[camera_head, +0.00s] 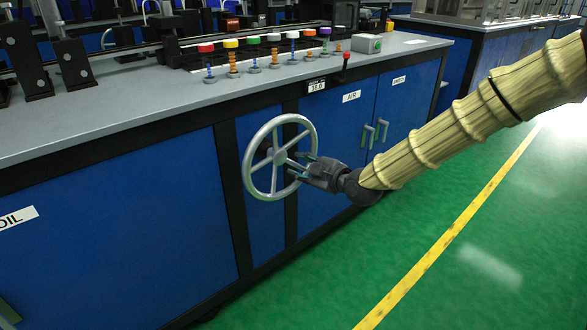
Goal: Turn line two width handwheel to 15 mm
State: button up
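The grey handwheel (247,175) has a round rim, spokes and a central hub. It stands upright in front of the blue cabinet, below the worktop. My gripper (299,165) is at the right side of the wheel, with its fingers reaching in at the rim. The two fingertips look spread apart, one above the other, with part of the wheel around or between them. Whether they touch the wheel cannot be told. A small dark display (317,85) with white digits sits on the cabinet edge above the wheel; its digits are too small to read surely.
The grey worktop (120,110) carries a row of coloured knobs (252,41), a grey box (366,43) and dark brackets. A red-tipped lever (346,57) stands near its edge. Cabinet doors with handles (382,130) lie behind my arm. The green floor (400,230) is clear.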

aim_at(295, 164)
jog(key=shift+b+x, duration=0.55)
jog(key=shift+x, duration=1.6)
grip_shut()
